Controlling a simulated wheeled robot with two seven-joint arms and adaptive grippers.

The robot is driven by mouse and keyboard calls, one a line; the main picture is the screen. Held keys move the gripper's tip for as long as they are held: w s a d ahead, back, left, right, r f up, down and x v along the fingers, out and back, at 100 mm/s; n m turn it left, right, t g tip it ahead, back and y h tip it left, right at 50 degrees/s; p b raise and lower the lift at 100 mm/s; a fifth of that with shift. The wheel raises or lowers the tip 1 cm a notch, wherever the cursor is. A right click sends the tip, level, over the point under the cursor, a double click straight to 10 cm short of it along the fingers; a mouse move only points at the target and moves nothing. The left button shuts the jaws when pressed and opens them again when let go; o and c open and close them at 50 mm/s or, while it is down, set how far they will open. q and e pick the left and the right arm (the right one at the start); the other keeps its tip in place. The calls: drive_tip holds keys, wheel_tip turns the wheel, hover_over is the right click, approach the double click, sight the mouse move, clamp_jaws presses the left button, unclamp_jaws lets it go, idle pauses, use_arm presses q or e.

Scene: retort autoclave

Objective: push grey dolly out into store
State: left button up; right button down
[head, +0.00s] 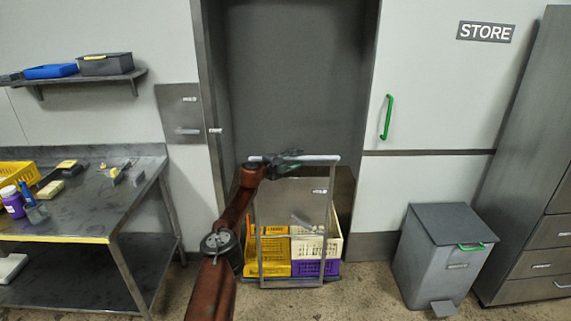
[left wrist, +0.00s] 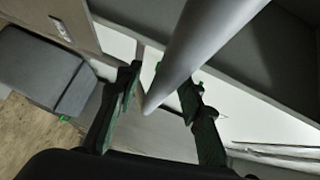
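The grey dolly (head: 260,214) stands at the foot of a grey doorway (head: 300,85), its upright frame topped by a pale handle bar (head: 318,158). It carries a yellow crate (head: 274,268), a white crate (head: 306,249) and a purple crate (head: 328,268). My left gripper (head: 285,164) is at the left part of the handle bar. In the left wrist view, the handle bar (left wrist: 197,43) runs between the separated fingers of my left gripper (left wrist: 160,88); I cannot tell whether they touch it. My right gripper is not in view.
A STORE sign (head: 485,32) hangs on the white wall right of the doorway, above a green handle (head: 387,117). A grey bin (head: 440,262) and a steel cabinet (head: 535,180) stand right. A steel table (head: 90,210) stands left. Floor between table and dolly is narrow.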

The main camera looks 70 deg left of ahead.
use_arm(q)
drive_tip(key=shift+s+d+f, duration=0.1)
drive_tip(key=shift+s+d, duration=0.05)
drive_tip(key=shift+s, duration=0.45)
drive_tip(key=shift+s+d+r, duration=0.3)
drive_tip(key=shift+s+d, duration=0.1)
drive_tip(key=shift+s, duration=0.1)
drive_tip(key=shift+v, duration=1.05)
drive_tip(key=shift+s+d+r, duration=0.1)
drive_tip(key=shift+s+d, duration=0.15)
drive_tip(key=shift+s, duration=0.25)
drive_tip(key=shift+v, duration=2.9)
